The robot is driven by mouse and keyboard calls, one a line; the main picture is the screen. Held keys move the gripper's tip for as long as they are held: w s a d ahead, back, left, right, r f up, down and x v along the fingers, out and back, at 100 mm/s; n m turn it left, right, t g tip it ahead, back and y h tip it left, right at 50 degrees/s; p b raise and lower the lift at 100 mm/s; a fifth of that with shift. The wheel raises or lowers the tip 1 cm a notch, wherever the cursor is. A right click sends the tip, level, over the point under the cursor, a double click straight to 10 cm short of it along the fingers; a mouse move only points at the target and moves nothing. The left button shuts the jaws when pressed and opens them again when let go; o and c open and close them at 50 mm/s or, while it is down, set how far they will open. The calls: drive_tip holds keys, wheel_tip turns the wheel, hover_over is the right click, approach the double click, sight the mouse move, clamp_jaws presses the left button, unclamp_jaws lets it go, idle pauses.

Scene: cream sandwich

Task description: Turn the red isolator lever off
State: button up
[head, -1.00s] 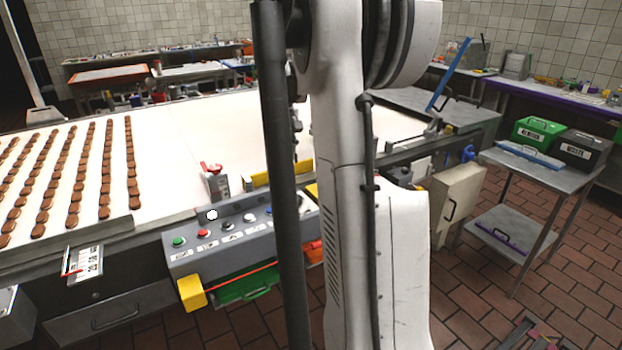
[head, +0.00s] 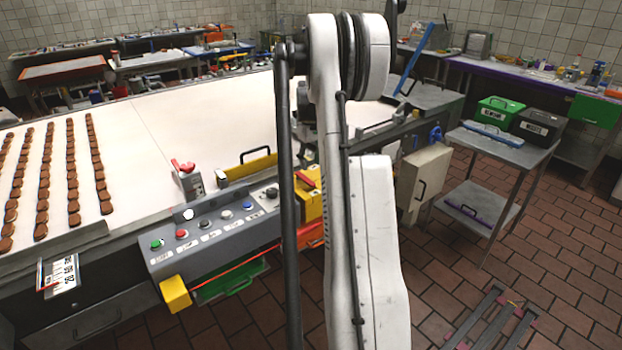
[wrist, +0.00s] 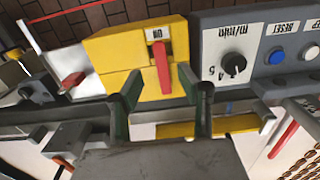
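The red isolator lever (wrist: 163,66) is on the front of a yellow box (wrist: 112,52), with a small ON label (wrist: 157,34) at one end of it; the label appears upside down. In the head view the yellow box (head: 313,207) and the red lever (head: 306,180) show partly behind my arm. My gripper (wrist: 160,82) is open, with its two dark fingers on either side of the lever in the wrist picture. I cannot tell whether they touch it. In the head view my arm hides most of the gripper.
A grey control panel (head: 215,226) with buttons and a knob adjoins the yellow box. A second red handle (head: 183,166) stands on the conveyor (head: 190,125) edge. A yellow guard (head: 248,168) with a black handle is behind the panel. A side table (head: 500,148) stands at right.

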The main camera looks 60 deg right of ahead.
sight(311, 182)
wheel_tip(311, 182, down, 7)
drive_tip(key=shift+f+p, duration=0.2)
drive_tip(key=shift+p, duration=0.1)
clamp_jaws()
idle(0.3)
